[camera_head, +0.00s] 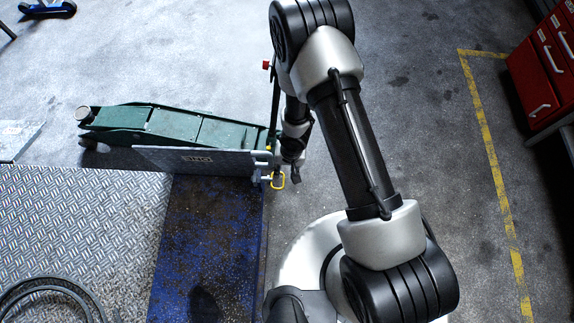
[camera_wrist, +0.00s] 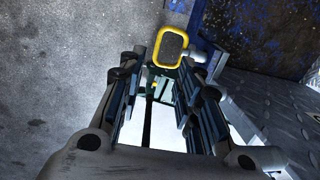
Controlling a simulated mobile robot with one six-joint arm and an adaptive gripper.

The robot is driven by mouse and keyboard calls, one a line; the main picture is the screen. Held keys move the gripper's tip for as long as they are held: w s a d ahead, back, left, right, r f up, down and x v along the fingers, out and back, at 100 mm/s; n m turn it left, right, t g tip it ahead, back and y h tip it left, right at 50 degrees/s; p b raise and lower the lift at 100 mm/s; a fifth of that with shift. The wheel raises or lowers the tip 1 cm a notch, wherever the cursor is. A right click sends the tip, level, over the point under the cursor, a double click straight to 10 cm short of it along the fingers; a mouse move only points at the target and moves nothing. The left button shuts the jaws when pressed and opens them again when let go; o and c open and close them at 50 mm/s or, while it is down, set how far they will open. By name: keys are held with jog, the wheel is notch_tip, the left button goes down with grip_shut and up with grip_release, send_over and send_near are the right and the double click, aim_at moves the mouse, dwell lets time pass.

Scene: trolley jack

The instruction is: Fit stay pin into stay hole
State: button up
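The stay pin, with a yellow loop handle (camera_head: 279,187), shows in the head view at the right end of the green trolley jack (camera_head: 170,125), beside a blue-edged surface. In the wrist view the yellow loop (camera_wrist: 172,29) is just beyond my fingertips, with a short grey shaft (camera_wrist: 195,56) to its right. My gripper (camera_wrist: 160,72) is open, its fingers apart on both sides of a gap with nothing held. In the head view my gripper (camera_head: 291,168) points down close to the loop. I cannot make out the stay hole or tell whether the pin sits in it.
A dark upright handle with a red knob (camera_head: 266,65) stands by the jack's right end, close to my arm. A grey plate (camera_head: 190,161) stands along the jack's near side. A red tool cabinet (camera_head: 540,75) is at upper right. Floor right of my arm is clear.

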jog(key=shift+d+r, duration=0.15)
jog(key=shift+r, duration=0.55)
jog(key=shift+d+r, duration=0.1)
jog(key=shift+r, duration=0.55)
jog(key=shift+c, duration=0.2)
